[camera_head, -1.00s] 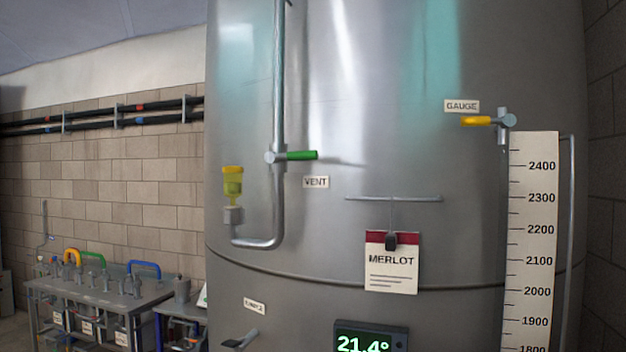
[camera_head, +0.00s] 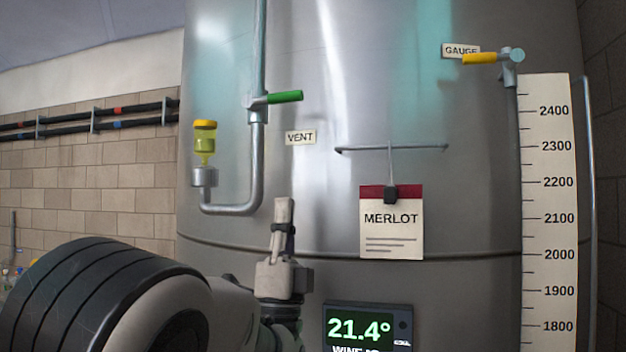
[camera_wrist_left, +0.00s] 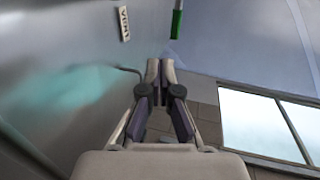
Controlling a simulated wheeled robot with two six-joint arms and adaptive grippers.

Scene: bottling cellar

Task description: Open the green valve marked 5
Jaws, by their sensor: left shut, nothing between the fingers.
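A green valve handle (camera_head: 285,97) sticks out to the right from a vertical steel pipe on the tank, crosswise to the pipe. The label below it (camera_head: 300,137) reads VENT; I see no 5 on or near it. The green handle (camera_wrist_left: 177,20) also shows at the top of the left wrist view, ahead of the fingertips and apart from them. My left gripper (camera_head: 283,205) is shut and empty, pointing up in front of the tank below the handle. In the left wrist view its fingers (camera_wrist_left: 160,68) meet at the tips. My right gripper is not in view.
A yellow-capped cup (camera_head: 205,140) joins the pipe's lower bend (camera_head: 235,208) at left. A MERLOT card (camera_head: 391,225) hangs from a bar (camera_head: 391,149). At right are a yellow gauge handle (camera_head: 480,58) and a level scale (camera_head: 547,220). A display (camera_head: 360,328) sits low.

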